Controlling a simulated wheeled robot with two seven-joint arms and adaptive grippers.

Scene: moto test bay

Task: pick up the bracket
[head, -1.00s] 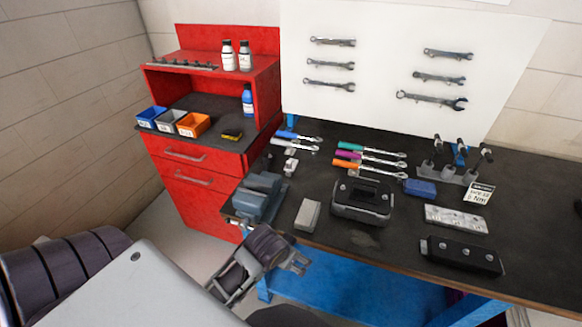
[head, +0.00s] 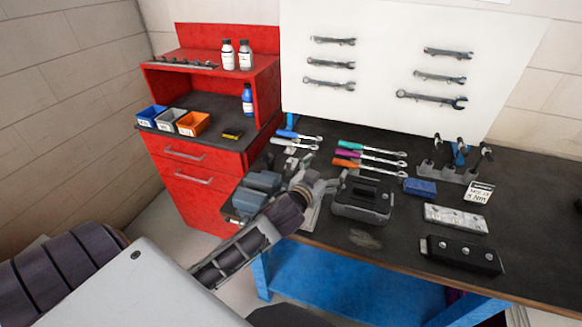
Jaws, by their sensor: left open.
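My left gripper (head: 301,172) is over the left part of the dark workbench, its fingers open and pointing towards the back. A small grey metal piece, which looks like the bracket (head: 290,163), lies just past the fingertips and is partly hidden by them. I cannot tell whether the fingers touch it. A light grey block (head: 312,214) beside the gripper is mostly covered by my wrist. My right gripper is not in view.
A blue-grey vise (head: 257,190) stands left of the gripper and a black case (head: 362,197) stands right of it. Torque wrenches (head: 370,160) lie behind the case. A silver plate (head: 455,218) and a black block (head: 460,255) lie at the right.

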